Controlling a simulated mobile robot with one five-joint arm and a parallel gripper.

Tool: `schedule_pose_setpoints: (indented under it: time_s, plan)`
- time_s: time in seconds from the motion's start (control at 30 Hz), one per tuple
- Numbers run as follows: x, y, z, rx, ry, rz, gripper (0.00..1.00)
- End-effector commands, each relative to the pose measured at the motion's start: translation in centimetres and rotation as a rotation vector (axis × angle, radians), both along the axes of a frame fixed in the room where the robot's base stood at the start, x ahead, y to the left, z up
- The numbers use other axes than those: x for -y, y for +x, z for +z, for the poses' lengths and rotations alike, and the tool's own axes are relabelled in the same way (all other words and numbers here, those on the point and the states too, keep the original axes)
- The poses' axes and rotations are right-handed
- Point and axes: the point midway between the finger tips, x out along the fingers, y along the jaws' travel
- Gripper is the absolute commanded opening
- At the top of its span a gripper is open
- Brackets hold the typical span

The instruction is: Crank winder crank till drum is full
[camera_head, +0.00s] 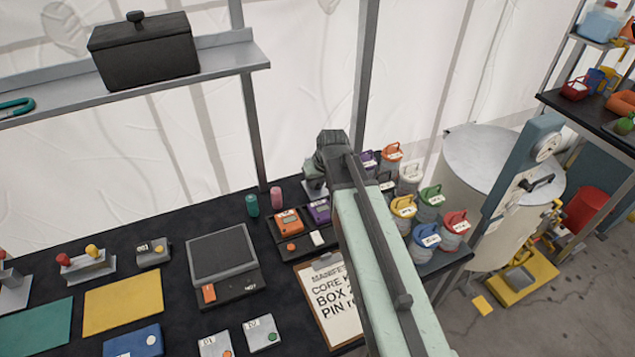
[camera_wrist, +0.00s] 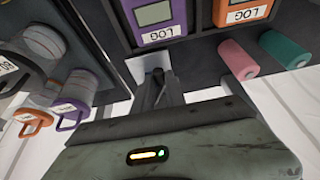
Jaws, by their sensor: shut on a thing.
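My gripper (camera_wrist: 157,88) is shut, with its fingers down at a small pale grey unit (camera_wrist: 147,60) at the back of the bench. I take this unit for the winder, and the held part for its crank, which the fingers mostly hide. In the head view my gripper (camera_head: 320,175) is at the far end of my pale green arm, left of the coloured lidded canisters. A little of the pale unit (camera_head: 310,189) shows below it. No drum can be made out clearly, so its fill cannot be told.
Orange (camera_head: 288,222) and purple (camera_head: 319,211) LOG devices stand close in front of my gripper. Pink (camera_head: 276,198) and teal (camera_head: 252,205) cylinders are to its left. Lidded canisters (camera_head: 403,206) crowd its right. A clipboard (camera_head: 329,299) lies nearer. A shelf (camera_head: 215,60) hangs at upper left.

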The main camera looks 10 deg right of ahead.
Motion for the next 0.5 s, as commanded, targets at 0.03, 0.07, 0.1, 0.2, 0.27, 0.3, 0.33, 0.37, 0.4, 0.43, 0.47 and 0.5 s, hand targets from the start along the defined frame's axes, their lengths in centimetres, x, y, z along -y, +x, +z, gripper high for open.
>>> schedule_pose_setpoints:
  time_s: [0.03, 0.07, 0.1, 0.2, 0.27, 0.3, 0.33, 0.37, 0.4, 0.43, 0.47, 0.5]
  plan:
    - [0.13, -0.04, 0.02, -0.009, 0.023, -0.003, 0.00]
    - [0.13, -0.04, 0.04, -0.012, 0.039, -0.004, 0.00]
    - [0.11, -0.02, 0.08, -0.016, 0.063, -0.002, 0.00]
    - [0.11, -0.02, 0.15, -0.032, 0.137, -0.005, 0.00]
    - [0.11, 0.01, 0.20, -0.041, 0.187, -0.004, 0.00]
    - [0.09, 0.01, 0.22, -0.048, 0.223, -0.004, 0.00]
    - [0.06, 0.03, 0.24, -0.054, 0.251, -0.004, 0.00]
    - [0.08, 0.03, 0.26, -0.059, 0.278, -0.004, 0.00]
    - [0.07, 0.03, 0.30, -0.067, 0.316, -0.005, 0.00]
    - [0.04, 0.04, 0.32, -0.072, 0.345, -0.003, 0.00]
    - [0.04, 0.02, 0.35, -0.078, 0.372, -0.004, 0.00]
    - [0.06, 0.05, 0.38, -0.084, 0.410, -0.004, 0.00]
